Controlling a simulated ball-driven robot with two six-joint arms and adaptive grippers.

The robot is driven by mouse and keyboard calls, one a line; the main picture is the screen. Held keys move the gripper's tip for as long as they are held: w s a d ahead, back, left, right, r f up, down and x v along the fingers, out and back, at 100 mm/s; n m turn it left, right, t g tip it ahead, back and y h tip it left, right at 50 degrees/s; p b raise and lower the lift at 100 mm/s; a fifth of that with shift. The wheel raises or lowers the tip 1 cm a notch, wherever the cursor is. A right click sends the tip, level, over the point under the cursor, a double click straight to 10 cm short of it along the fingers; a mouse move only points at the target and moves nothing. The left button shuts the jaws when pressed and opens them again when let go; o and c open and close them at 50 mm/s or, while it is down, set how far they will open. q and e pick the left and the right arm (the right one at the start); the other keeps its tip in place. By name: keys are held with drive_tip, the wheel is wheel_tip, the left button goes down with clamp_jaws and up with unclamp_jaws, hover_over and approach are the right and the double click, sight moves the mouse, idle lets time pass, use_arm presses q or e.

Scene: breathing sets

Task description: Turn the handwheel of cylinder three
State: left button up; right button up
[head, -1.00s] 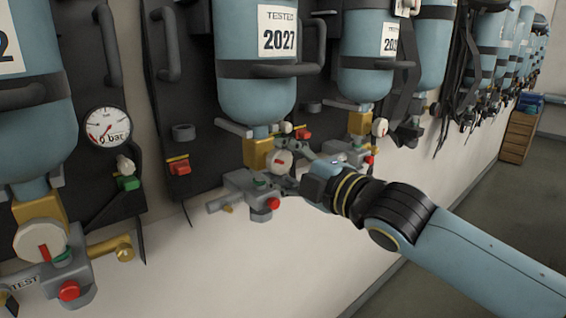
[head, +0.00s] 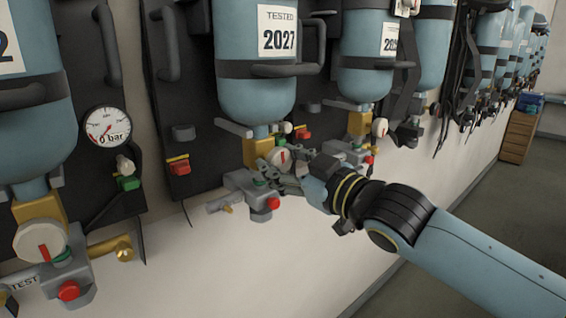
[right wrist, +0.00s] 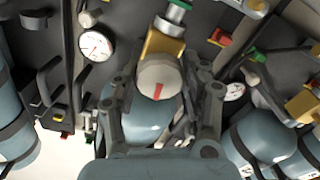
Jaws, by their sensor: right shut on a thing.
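A blue cylinder (head: 257,98) with a "TESTED 2027" label hangs on a dark backplate in the middle of the head view. Below it is a brass valve (head: 257,150) with a round pale handwheel (head: 281,158) that has a red mark. My right gripper (head: 274,172) is at this handwheel, partly hidden by its own links. In the right wrist view the handwheel (right wrist: 159,78) sits between the two fingers of the gripper (right wrist: 160,88), which are shut on it. The number of this cylinder is not readable. My left gripper is not in view.
A grey regulator block (head: 243,190) with a red knob (head: 273,203) sits just below the handwheel. A gauge (head: 106,127) reading 0 bar and another handwheel (head: 41,243) are at the left. More cylinders line the wall to the right.

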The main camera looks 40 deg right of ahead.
drive_tip(key=m, duration=0.4)
drive_tip(key=shift+f+m, duration=0.1)
drive_tip(key=shift+m, duration=0.3)
drive_tip(key=m, duration=0.4)
drive_tip(key=shift+m, duration=0.3)
drive_tip(key=m, duration=0.4)
drive_tip(key=shift+m, duration=0.3)
drive_tip(key=m, duration=0.3)
drive_tip(key=shift+m, duration=0.3)
drive_tip(key=m, duration=0.4)
drive_tip(key=shift+m, duration=0.3)
drive_tip(key=m, duration=0.3)
drive_tip(key=shift+m, duration=0.3)
drive_tip(key=m, duration=0.3)
drive_tip(key=shift+m, duration=2)
